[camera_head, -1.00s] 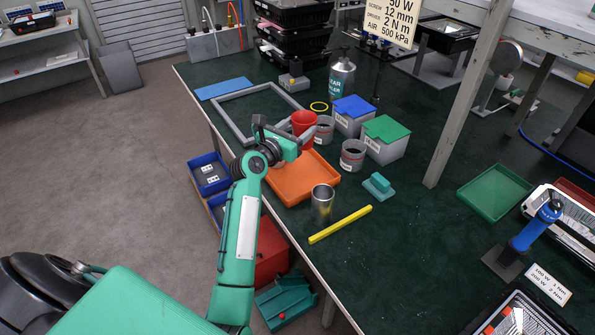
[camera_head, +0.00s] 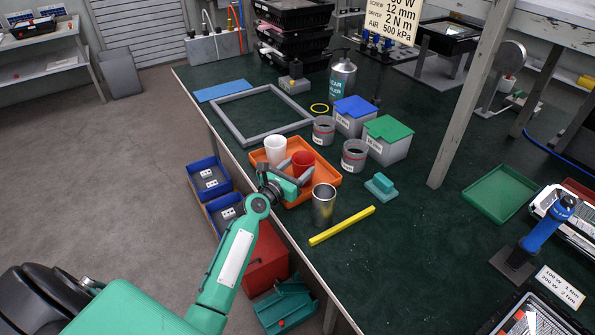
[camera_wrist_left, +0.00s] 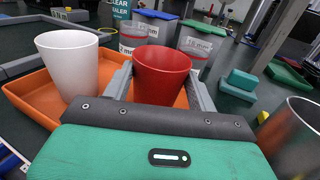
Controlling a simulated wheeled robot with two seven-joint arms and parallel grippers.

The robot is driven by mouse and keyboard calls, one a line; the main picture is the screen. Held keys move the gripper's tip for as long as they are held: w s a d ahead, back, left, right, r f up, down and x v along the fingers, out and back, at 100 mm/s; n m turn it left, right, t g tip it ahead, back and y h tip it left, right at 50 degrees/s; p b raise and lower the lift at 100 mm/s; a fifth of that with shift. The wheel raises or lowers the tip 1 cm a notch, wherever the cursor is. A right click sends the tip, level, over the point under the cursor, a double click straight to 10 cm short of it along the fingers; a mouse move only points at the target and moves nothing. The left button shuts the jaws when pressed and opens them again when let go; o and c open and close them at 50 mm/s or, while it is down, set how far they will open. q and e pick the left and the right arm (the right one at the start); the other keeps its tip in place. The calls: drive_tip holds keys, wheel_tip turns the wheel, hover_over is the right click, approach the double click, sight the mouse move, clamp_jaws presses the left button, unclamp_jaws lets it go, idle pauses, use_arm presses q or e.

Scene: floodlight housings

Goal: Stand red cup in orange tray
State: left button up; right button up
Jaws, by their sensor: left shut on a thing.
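The red cup (camera_head: 303,160) is upright between the fingers of my left gripper (camera_head: 298,172), which is shut on it. In the left wrist view the red cup (camera_wrist_left: 161,75) sits between the two grey fingers. The cup is over the orange tray (camera_head: 321,181); its base is hidden, so I cannot tell whether it touches the tray floor. A white cup (camera_head: 275,149) stands upright in the tray, left of the red cup; it also shows in the left wrist view (camera_wrist_left: 70,65). My right gripper is not in view.
A grey frame (camera_head: 258,116) lies to the back left. A teal block (camera_head: 381,186) lies to the right.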

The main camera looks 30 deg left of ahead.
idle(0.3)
use_arm(q)
drive_tip(key=shift+f, duration=0.15)
drive_tip(key=o, duration=1)
drive_tip(key=shift+o, duration=0.2)
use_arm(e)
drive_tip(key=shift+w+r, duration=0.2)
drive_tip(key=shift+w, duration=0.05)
use_arm(q)
drive_tip(key=shift+s, duration=0.2)
drive_tip(key=s, duration=0.3)
drive_tip(key=s+a, duration=0.1)
drive_tip(key=s, duration=0.6)
drive_tip(key=shift+a, duration=0.2)
drive_tip(key=shift+s+a, duration=0.1)
drive_tip(key=shift+s, duration=0.7)
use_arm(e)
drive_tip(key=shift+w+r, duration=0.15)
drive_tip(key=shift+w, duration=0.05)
